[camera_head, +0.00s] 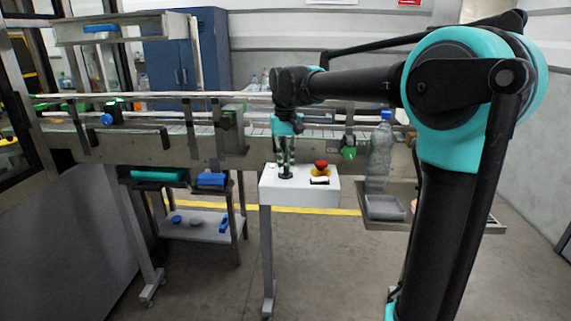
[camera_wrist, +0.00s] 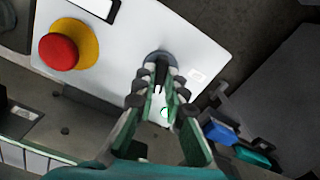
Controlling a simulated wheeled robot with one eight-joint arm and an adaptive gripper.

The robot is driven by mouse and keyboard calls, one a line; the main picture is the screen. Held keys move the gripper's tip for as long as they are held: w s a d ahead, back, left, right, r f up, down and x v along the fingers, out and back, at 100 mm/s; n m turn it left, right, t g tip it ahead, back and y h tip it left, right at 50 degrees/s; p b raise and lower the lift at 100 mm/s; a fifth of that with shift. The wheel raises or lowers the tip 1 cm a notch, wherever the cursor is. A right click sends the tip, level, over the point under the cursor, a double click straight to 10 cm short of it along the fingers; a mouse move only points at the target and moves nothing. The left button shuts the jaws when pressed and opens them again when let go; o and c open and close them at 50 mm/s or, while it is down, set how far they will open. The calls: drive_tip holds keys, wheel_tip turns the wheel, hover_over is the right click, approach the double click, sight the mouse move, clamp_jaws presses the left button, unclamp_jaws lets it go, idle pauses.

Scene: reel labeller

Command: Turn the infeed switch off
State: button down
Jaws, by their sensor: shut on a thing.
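In the head view my gripper (camera_head: 285,168) points straight down at the left part of the box top. The fingers hide most of the knob, so its turned position cannot be told.
A red emergency button (camera_head: 321,165) on a yellow ring sits right of my gripper on the same box, with a black-and-white rocker (camera_head: 320,181) in front. The conveyor (camera_head: 180,150) runs behind. A clear bottle (camera_head: 380,155) and grey tray (camera_head: 384,207) stand at the right.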

drive_tip(key=n, duration=1.4)
idle(0.5)
drive_tip(key=c, duration=1.6)
unclamp_jaws()
wheel_tip(320, 180, up, 12)
